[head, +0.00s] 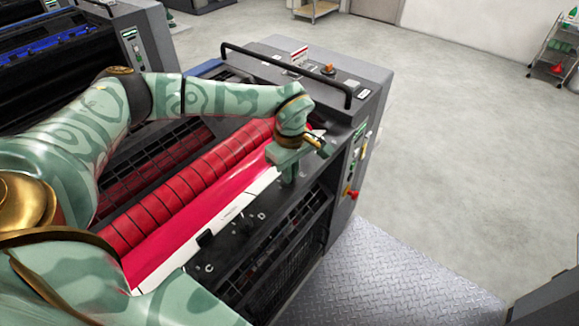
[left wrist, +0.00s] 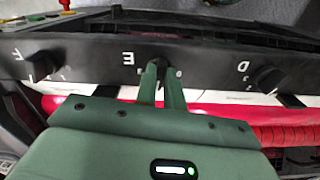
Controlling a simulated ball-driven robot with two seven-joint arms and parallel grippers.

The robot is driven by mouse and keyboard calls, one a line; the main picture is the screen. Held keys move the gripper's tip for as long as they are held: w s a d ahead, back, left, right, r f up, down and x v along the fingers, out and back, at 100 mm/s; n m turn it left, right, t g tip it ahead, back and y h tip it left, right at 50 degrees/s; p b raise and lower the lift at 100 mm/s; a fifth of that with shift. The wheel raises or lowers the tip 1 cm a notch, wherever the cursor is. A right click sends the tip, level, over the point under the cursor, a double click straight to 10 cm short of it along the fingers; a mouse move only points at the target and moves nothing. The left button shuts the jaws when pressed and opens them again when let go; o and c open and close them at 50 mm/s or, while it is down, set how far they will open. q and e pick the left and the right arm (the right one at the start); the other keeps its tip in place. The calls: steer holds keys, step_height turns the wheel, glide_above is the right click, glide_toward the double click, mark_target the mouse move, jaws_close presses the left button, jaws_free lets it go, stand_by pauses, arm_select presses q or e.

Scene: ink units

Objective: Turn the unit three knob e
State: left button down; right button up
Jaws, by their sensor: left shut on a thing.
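The ink unit (head: 275,228) has a dark panel with a row of black knobs marked by white letters. In the left wrist view, knob E (left wrist: 160,62) is at the middle, mostly hidden behind the fingers of my left gripper (left wrist: 162,84). The fingers are shut on knob E. Knob D (left wrist: 268,78) is to the right and knob F (left wrist: 42,66) to the left, both untouched. In the head view, my left gripper (head: 288,180) points down at the panel and hides the knob it holds. My right gripper is not in view.
A red ink roller (head: 185,185) runs beside the panel. A black rail (head: 290,72) stands over the unit's far end, and a red knob (head: 351,193) sticks out of its end face. A metal tread plate (head: 400,275) lies at the right, with open floor beyond.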

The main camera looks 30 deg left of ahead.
arm_select(q)
steer(key=n+p, duration=0.1)
steer(key=n, duration=0.1)
steer(key=n+p, duration=0.1)
steer(key=shift+r+n, duration=0.2)
steer(key=shift+n, duration=0.2)
steer(key=n+p, duration=0.3)
steer(key=n, duration=0.1)
steer(key=shift+w+n, duration=0.15)
steer(key=shift+n, duration=0.15)
steer(key=n+p, duration=0.2)
steer(key=n, duration=0.2)
steer(key=shift+w+a+f+n+p, duration=0.1)
steer(key=shift+n+p, duration=0.5)
steer(key=shift+n, duration=0.5)
steer(key=shift+f+n+p, duration=0.1)
steer(key=shift+n+p, duration=0.45)
steer(key=shift+n, duration=0.55)
steer(key=c, duration=1.5)
jaws_free()
step_height(320, 180, up, 16)
steer(key=shift+r, duration=0.2)
